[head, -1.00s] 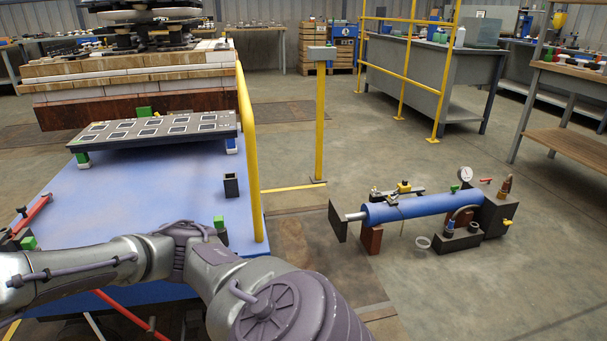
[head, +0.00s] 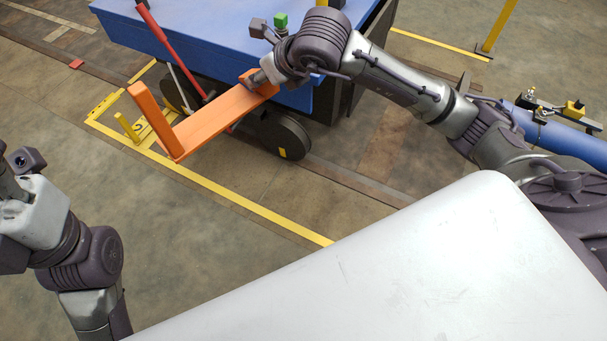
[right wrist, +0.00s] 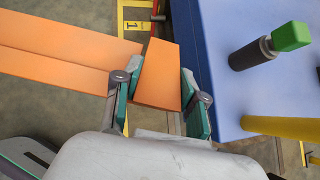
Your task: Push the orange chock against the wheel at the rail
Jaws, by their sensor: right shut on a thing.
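The orange chock (head: 215,122) is a long flat bar with an upright at each end. My right gripper (head: 262,78) is shut on its far upright, beside the blue cart. In the right wrist view the padded fingers of my right gripper (right wrist: 163,82) clasp both sides of the orange chock's end (right wrist: 158,72). The dark wheel (head: 283,134), with a yellow mark, stands under the cart, behind and right of the chock. Whether they touch cannot be told. The rail (head: 352,187) runs along the floor by the wheel. My left gripper (head: 12,190) is at the left edge, its fingertips hidden.
The blue cart (head: 195,30) stands above the wheel, with a red bar (head: 172,45) slanting down its side. Yellow floor lines (head: 245,205) and a small yellow stand (head: 128,127) lie near the chock. A blue cylinder (head: 565,140) is at right. Floor at lower left is open.

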